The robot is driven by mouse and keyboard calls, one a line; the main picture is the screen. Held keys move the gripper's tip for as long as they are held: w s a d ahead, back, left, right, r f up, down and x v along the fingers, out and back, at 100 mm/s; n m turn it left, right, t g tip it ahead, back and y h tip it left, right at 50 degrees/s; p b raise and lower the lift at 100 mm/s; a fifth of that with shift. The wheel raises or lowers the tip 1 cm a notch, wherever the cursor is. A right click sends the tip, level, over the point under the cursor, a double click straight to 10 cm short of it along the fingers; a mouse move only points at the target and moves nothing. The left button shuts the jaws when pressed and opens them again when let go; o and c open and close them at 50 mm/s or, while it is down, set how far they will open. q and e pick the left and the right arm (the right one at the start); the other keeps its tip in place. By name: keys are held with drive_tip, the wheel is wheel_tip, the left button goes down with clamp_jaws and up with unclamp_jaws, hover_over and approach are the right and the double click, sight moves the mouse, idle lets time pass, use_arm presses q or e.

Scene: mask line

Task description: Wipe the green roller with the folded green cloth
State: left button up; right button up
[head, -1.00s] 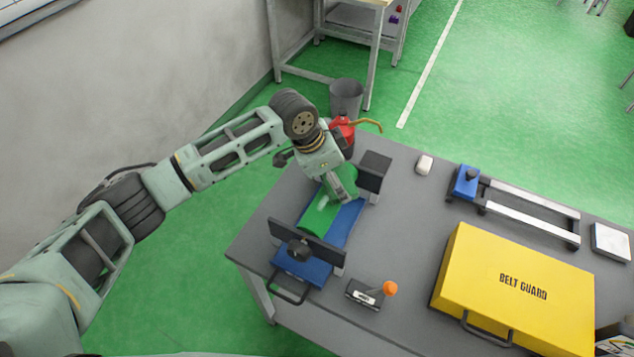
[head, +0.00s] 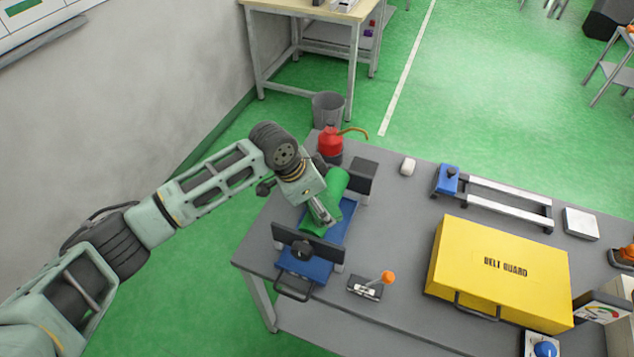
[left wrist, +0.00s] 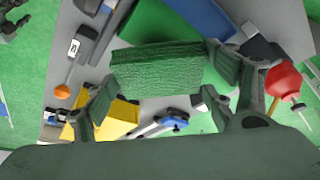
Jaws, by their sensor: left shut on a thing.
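The green roller (head: 338,181) lies between two dark end plates on a blue base (head: 306,268) at the left of the grey table. My left gripper (head: 322,218) is over the roller's near end, by the near dark plate (head: 307,245). In the left wrist view its fingers (left wrist: 162,82) are shut on the folded green cloth (left wrist: 155,68), a thick textured pad. The roller (left wrist: 160,28) shows behind the cloth there. The arm hides part of the roller, and I cannot tell whether the cloth touches it. My right gripper is not in view.
A red oil can (head: 330,142) stands behind the roller stand. A small box with an orange-knobbed lever (head: 368,288) is to its right. A yellow belt guard (head: 500,270) fills the right of the table. The middle of the tabletop is clear.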

use_arm(q)
drive_tip(key=shift+w+r+p, duration=0.1)
drive_tip(key=shift+r+p, duration=0.25)
drive_tip(key=shift+r, duration=0.5)
drive_tip(key=shift+w+d+r+p, duration=0.1)
drive_tip(key=shift+w+r+p, duration=0.2)
drive_tip(key=shift+r+p, duration=1.05)
drive_tip(key=shift+p, duration=0.1)
drive_tip(key=shift+s+r+p, duration=0.1)
drive_tip(key=shift+r+p, duration=0.3)
drive_tip(key=shift+r, duration=0.6)
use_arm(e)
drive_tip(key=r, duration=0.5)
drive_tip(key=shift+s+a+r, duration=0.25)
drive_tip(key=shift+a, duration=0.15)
